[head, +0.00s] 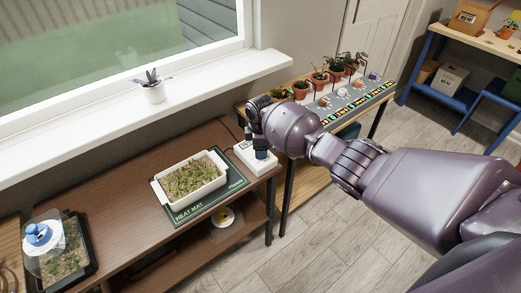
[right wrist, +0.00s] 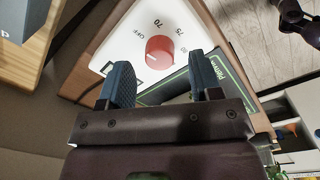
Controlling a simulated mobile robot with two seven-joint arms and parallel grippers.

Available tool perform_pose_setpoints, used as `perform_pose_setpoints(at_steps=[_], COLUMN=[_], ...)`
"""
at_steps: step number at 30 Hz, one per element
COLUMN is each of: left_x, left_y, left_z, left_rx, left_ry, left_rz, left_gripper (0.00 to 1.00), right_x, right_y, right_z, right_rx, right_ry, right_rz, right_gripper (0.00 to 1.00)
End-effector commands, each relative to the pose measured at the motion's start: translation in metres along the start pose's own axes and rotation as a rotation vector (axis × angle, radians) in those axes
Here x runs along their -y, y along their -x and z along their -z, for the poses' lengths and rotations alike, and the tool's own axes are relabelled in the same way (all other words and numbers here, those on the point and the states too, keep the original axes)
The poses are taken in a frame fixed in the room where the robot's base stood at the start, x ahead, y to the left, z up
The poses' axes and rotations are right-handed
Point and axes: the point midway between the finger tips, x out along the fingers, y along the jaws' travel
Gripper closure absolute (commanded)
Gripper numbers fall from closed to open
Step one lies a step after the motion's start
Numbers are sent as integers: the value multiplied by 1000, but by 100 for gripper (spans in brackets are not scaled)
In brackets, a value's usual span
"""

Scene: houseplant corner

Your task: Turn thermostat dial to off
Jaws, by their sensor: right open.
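The thermostat is a white box (head: 266,167) at the right end of the wooden bench in the head view. In the right wrist view, the thermostat's white face (right wrist: 128,43) carries a round red dial (right wrist: 159,50) with printed marks including OFF, 70 and 75. I cannot tell which mark the dial points to. My right gripper (right wrist: 163,76) is open, its two blue fingers either side of the dial's near edge in that view, with nothing seen between them. In the head view my right gripper (head: 261,152) is over the thermostat and hides its dial. My left gripper is not in view.
A green heat mat (head: 181,216) bearing a white tray of seedlings (head: 192,193) lies left of the thermostat. A window sill (head: 200,88) with a small potted plant (head: 152,90) runs behind. Another table with several pots stands beyond my right gripper.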

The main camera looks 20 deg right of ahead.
Motion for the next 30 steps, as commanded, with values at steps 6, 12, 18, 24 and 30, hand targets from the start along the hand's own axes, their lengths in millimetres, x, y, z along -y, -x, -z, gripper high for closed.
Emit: perform_pose_setpoints(at_steps=[6, 12, 18, 24, 30], left_x=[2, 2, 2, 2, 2], left_y=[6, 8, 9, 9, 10], left_z=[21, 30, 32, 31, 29], left_rx=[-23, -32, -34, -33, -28], left_ry=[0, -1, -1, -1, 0], left_rz=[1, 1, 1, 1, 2], left_gripper=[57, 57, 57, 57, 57], right_x=[-2, -1, 0, 0, 0], right_y=[47, 74, 86, 87, 87], right_z=[0, 0, -1, -1, 0], right_rx=[-1, -1, 1, 1, 1], right_ry=[1, 1, 1, 0, 1], right_rz=[-5, -2, -1, 0, 0], right_gripper=[42, 42, 42, 42, 42])
